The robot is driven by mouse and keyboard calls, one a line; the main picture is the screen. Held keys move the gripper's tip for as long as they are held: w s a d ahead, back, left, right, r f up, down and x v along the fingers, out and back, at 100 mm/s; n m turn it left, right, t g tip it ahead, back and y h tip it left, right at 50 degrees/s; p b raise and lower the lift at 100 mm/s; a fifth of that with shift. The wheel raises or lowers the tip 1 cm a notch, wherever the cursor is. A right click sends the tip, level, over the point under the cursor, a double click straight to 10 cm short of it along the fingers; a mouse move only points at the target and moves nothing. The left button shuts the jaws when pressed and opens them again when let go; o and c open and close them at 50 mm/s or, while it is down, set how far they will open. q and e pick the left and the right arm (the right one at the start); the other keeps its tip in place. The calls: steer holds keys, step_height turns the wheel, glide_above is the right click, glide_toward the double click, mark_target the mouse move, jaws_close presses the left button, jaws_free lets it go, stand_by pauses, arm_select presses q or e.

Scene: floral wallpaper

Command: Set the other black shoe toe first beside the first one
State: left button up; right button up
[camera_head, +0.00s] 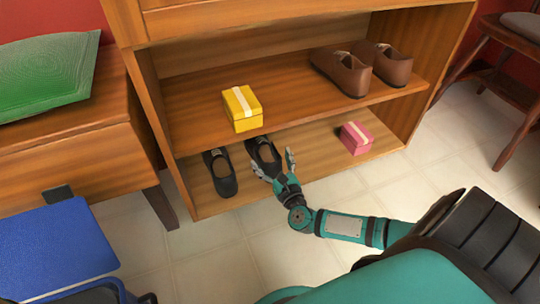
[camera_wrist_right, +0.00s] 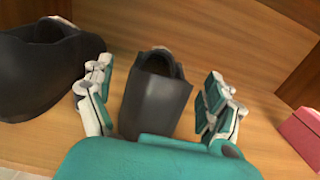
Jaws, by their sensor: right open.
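In the right wrist view the second shoe (camera_wrist_right: 155,100) stands between the two spread fingers, with gaps on both sides. The first shoe (camera_wrist_right: 42,75) is at the left there. My left gripper is not in view.
A pink box (camera_head: 356,138) lies to the right on the lower shelf (camera_head: 312,155). A yellow box (camera_head: 242,108) and brown shoes (camera_head: 360,68) are on the upper shelf, which overhangs the lower one. A blue container (camera_head: 60,250) stands at front left.

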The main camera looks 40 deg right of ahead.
steer(key=p+v, duration=0.3)
steer(key=v, duration=0.7)
steer(key=shift+p, duration=0.35)
steer(key=shift+s+a, duration=0.1)
steer(key=shift+s, duration=0.05)
